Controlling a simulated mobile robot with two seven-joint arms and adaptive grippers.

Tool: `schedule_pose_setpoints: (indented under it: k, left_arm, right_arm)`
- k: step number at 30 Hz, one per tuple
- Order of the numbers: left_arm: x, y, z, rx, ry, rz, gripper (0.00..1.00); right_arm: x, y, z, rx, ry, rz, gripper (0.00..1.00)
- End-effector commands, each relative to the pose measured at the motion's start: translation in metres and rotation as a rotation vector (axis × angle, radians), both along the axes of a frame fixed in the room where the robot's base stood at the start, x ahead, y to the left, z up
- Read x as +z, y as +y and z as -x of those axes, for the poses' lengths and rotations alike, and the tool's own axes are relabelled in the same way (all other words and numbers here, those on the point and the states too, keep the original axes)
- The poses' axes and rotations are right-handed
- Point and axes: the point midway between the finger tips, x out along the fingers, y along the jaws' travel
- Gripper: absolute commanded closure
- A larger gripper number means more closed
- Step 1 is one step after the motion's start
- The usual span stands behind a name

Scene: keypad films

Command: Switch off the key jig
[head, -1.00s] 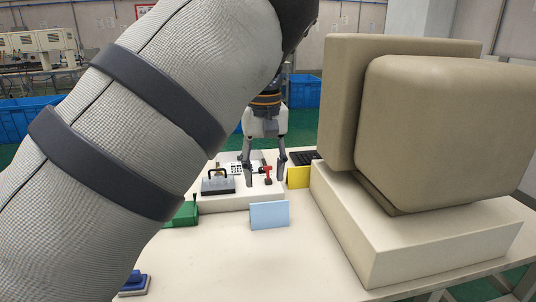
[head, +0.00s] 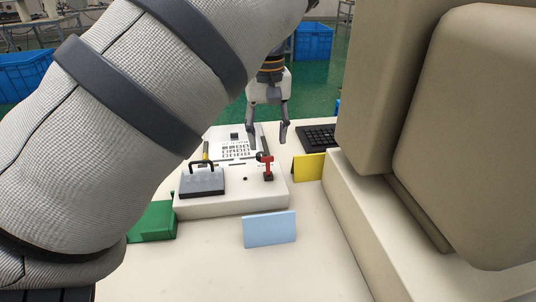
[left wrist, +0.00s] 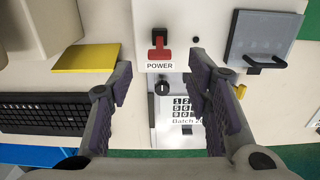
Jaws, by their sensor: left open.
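The key jig (head: 228,206) is a low white box on the table. Its red power switch (head: 268,166) stands up near its right end, and also shows above the POWER label in the left wrist view (left wrist: 160,49). A black knob (left wrist: 162,88) and a number keypad (head: 236,150) are on the jig too. A grey block with a black handle (head: 202,182) is at its left. My left gripper (head: 268,138) is open and empty, pointing down above the jig. In the wrist view the switch appears between and beyond its fingertips. My right gripper is not in view.
A yellow card (head: 308,167) stands right of the jig and a pale blue card (head: 270,229) in front. A black keyboard (head: 316,137) lies behind the yellow card. A large beige monitor (head: 470,140) fills the right. A green object (head: 153,222) is at left.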

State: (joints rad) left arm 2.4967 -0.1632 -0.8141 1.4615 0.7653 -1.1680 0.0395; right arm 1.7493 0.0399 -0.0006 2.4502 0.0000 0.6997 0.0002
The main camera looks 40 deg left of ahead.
Motion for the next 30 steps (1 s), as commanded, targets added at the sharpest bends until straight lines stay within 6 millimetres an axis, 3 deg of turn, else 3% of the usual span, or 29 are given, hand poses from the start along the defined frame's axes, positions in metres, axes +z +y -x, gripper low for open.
schedule_pose_setpoints:
  k: [3, 9, 19, 25, 30]
  left_arm:
    - [-0.032, 0.000, 0.001, 0.000, 0.007, -0.001, 0.55]
    - [-0.063, 0.000, 0.000, 0.000, 0.003, -0.001, 0.55]
    - [-0.068, 0.000, 0.000, -0.001, -0.001, 0.000, 0.55]
    - [-0.068, 0.000, 0.000, -0.001, -0.001, 0.000, 1.00]
    - [-0.069, 0.000, -0.001, 0.000, 0.008, 0.014, 1.00]
  right_arm:
    - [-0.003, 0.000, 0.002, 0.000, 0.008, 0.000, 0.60]
    - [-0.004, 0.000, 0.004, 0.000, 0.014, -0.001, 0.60]
    - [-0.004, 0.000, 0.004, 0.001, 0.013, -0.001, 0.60]
    - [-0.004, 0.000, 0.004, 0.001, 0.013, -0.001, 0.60]
    - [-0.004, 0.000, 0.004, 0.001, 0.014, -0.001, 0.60]
